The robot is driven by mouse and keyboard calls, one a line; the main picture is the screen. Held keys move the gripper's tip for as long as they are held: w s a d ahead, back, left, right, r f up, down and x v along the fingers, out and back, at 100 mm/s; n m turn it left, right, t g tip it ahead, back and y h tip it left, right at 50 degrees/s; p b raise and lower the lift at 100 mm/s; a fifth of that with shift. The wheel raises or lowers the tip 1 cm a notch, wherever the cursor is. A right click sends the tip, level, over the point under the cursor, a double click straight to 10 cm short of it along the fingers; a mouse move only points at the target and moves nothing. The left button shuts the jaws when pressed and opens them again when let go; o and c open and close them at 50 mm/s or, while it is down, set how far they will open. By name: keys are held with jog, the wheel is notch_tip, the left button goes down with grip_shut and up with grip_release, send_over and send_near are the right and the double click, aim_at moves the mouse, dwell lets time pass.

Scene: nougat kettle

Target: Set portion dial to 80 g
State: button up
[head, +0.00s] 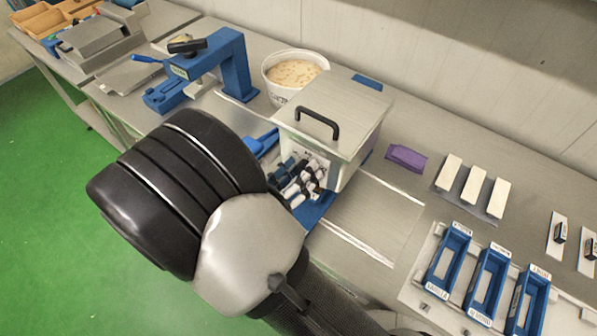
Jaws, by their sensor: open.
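The metal box (345,112) with a black handle (317,122) on its lid stands on the steel bench, right of my arm. My gripper (306,180) shows small, black and pale, in front of the box's front face. It is open, and I see nothing held in it. I cannot make out the portion dial or its marks; the gripper and arm cover much of that face. Whether the fingers touch anything there I cannot tell.
A white tub (294,88) of pale mix stands behind the box, left of it. A blue press (228,66) is at the left. A purple cloth (406,157), white bars (473,186) and blue moulds (486,284) lie right. Bare steel (375,215) shows between.

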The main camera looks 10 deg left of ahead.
jog(key=shift+c, duration=0.2)
jog(key=c, duration=1)
jog(key=shift+p, duration=0.4)
jog(key=n+p, duration=0.2)
jog(key=shift+r+p, duration=0.2)
jog(key=shift+p, duration=0.1)
jog(key=n+p, duration=0.2)
jog(key=p, duration=0.1)
jog(key=shift+n, duration=0.3)
jog(key=n+p, duration=0.3)
jog(key=shift+f+n, duration=0.15)
jog(key=shift+n, duration=0.15)
jog(key=shift+a+f+n+p, duration=0.15)
jog(key=shift+n+p, duration=0.8)
jog(key=shift+n, duration=0.95)
